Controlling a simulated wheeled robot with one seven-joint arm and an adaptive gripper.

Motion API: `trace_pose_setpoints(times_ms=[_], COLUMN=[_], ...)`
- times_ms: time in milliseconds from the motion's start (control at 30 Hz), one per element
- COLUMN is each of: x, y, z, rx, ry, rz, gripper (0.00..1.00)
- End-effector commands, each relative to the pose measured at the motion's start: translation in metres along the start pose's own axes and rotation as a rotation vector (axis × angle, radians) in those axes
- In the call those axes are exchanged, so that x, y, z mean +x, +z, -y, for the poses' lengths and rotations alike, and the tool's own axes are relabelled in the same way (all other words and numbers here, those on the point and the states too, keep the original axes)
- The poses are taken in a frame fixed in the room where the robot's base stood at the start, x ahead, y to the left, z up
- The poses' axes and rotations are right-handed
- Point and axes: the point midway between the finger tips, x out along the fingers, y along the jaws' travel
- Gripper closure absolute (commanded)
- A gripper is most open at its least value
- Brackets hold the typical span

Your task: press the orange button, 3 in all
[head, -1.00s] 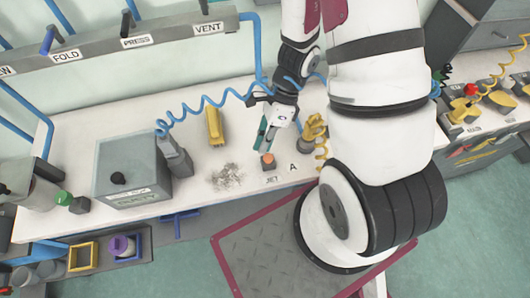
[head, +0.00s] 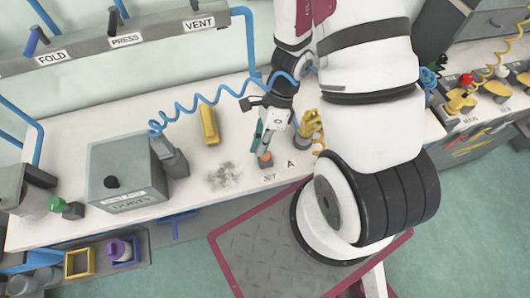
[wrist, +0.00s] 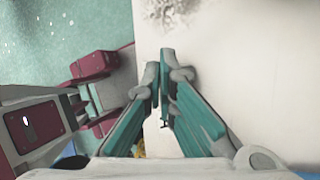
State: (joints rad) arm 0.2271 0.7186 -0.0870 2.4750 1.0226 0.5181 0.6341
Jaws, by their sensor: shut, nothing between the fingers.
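The orange button (head: 265,156) sits on a small grey base near the front edge of the white bench, just behind the "JET" label. My gripper (head: 261,147) is shut with nothing between its teal fingers. It points down, with its tips at the top of the button in the head view, partly covering it. I cannot tell for sure whether they touch or press it. In the wrist view my gripper (wrist: 165,60) shows its two fingers close together, and the button is not visible there.
Grey dust (head: 223,175) lies left of the button. A yellow tool (head: 209,124) lies behind it. A yellow-topped device (head: 312,128) stands close right of my gripper. A grey box marked "DUSTY" (head: 128,172) stands at left, and a blue coiled hose (head: 215,100) crosses behind.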

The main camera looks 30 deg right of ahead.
Motion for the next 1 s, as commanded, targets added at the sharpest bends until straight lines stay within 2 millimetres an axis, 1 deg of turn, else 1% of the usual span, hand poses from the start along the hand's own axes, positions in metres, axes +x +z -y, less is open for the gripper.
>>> trace_pose_setpoints(times_ms=[733, 1000], x=[0.0001, 0.0065], y=[0.0000, -0.0023], z=[0.0002, 0.0027], rx=[0.000, -0.001], ry=[0.000, 0.000], rz=[0.000, 0.000], gripper=[1.00, 1.00])
